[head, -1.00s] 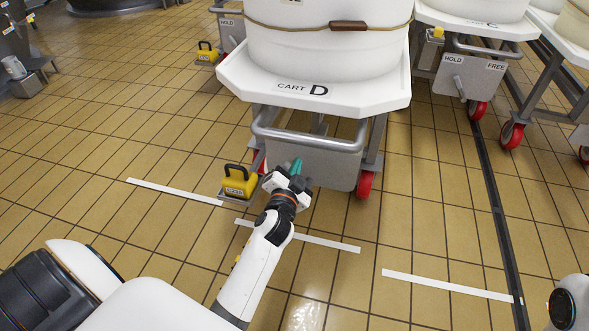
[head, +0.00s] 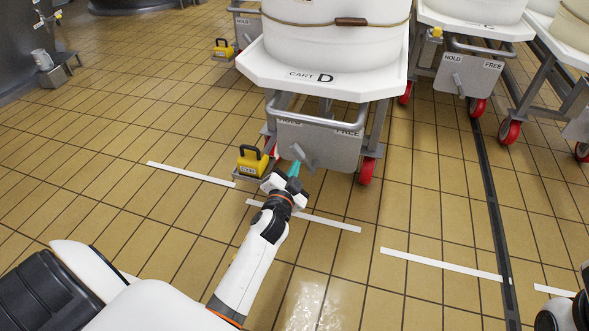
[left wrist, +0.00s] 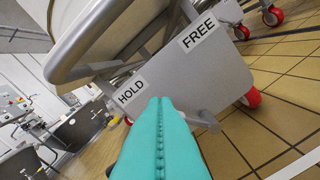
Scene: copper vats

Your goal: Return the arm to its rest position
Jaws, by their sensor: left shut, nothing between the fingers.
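My left gripper (head: 294,169) reaches forward low over the tiled floor, in front of the cart labelled D (head: 318,88). Its teal fingers (left wrist: 161,140) are pressed together with nothing between them. Beyond the fingertips is the cart's grey panel (head: 335,150) with HOLD and FREE labels and a grey lever (head: 303,156). The lever also shows in the left wrist view (left wrist: 203,119); the fingers appear apart from it, though the exact gap is hard to judge. My right gripper is not in view; only a piece of that arm shows at the lower right.
A yellow block with a black handle (head: 253,161) stands beside the cart's left wheel, close to my left gripper. Cart D has red wheels (head: 367,171) and a front bar (head: 316,117). Cart C (head: 465,75) stands at right. Floor in front is clear, with white dashes (head: 440,263).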

